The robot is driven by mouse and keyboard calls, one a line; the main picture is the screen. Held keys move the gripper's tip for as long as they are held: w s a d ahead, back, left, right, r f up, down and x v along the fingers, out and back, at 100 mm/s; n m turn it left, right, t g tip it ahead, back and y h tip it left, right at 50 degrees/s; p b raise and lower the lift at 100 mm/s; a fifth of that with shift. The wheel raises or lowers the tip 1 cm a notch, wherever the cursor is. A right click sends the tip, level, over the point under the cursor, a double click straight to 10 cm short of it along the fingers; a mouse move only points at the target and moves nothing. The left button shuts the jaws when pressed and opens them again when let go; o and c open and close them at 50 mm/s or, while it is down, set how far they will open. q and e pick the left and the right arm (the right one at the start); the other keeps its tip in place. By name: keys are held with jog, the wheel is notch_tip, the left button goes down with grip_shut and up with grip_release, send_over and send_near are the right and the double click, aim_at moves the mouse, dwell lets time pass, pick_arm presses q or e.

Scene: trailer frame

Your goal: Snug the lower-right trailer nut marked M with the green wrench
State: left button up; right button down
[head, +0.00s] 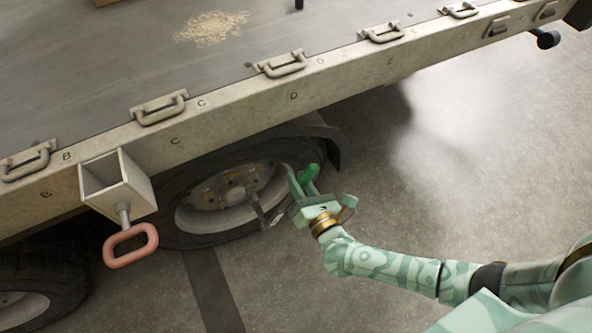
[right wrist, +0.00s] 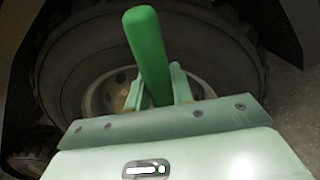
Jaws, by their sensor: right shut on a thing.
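My right gripper (head: 303,186) is shut on the green wrench (head: 308,173), just in front of the trailer wheel's right side. In the right wrist view the green handle (right wrist: 148,50) stands up between my gripper's fingers (right wrist: 157,92). The wrench's working end is not clear to see. The wheel hub (head: 230,190) shows small yellowish nuts below the trailer bed; a mark M on a nut is too small to read. A dark grey rod (head: 257,207) shows by the rim; I cannot tell whether it belongs to the wrench. My left gripper is out of view.
The trailer bed edge (head: 225,108) overhangs the wheel and carries several metal handles. A box bracket (head: 118,185) with a pink loop handle (head: 130,245) hangs left of the wheel. A second tyre (head: 40,290) is at lower left. The floor (head: 470,150) on the right is clear.

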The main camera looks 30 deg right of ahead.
jog(key=shift+d, duration=0.2)
dwell(0.3)
jog(key=shift+d+f, duration=0.1)
jog(key=shift+f, duration=0.05)
jog(key=shift+d+f+m, duration=0.75)
jog(key=shift+d+m, duration=0.25)
jog(key=shift+d, duration=0.1)
